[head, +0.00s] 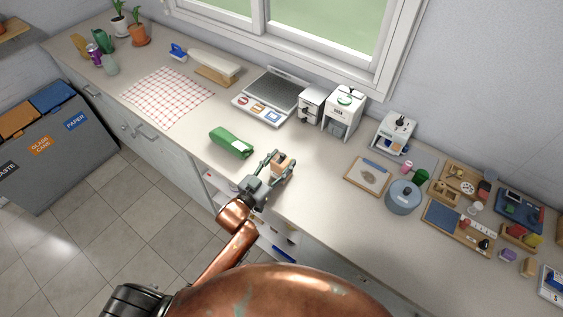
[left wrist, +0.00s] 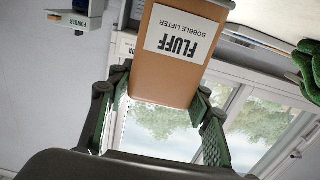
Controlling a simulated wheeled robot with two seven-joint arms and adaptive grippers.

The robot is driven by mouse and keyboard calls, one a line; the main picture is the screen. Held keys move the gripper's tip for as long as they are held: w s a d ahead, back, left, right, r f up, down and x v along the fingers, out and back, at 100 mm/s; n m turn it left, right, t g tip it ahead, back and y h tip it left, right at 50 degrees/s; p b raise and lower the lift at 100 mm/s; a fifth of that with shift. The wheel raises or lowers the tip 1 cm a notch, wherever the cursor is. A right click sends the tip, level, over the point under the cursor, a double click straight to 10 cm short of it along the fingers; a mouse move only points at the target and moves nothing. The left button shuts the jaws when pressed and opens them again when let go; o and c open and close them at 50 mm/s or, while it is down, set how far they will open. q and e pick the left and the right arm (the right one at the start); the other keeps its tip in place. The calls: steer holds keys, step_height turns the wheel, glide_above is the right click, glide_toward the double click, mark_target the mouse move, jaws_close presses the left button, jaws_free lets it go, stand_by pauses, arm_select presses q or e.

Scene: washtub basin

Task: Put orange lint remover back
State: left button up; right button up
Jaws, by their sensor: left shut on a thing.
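My left gripper (head: 277,164) is shut on the orange lint remover (head: 283,167), over the front part of the counter. In the left wrist view the lint remover (left wrist: 178,62) is an orange-tan block. Its white label reads "FLUFF BOBBLE LIFTER" and appears upside down. The green fingers of the left gripper (left wrist: 157,108) flank its lower end. I cannot tell whether the lint remover touches the counter. My right gripper is not in view.
A green bag-like item (head: 231,142) lies just left of the gripper. White machines (head: 343,112) stand along the back wall. A blue-grey pot (head: 403,197), a wooden board (head: 367,177) and trays (head: 457,224) fill the right. The counter (head: 318,180) right of the gripper is clear.

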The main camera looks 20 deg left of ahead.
arm_select(q)
steer(key=shift+f, duration=0.15)
steer(key=o, duration=1.1)
steer(key=shift+o, duration=0.2)
steer(key=v, duration=1.2)
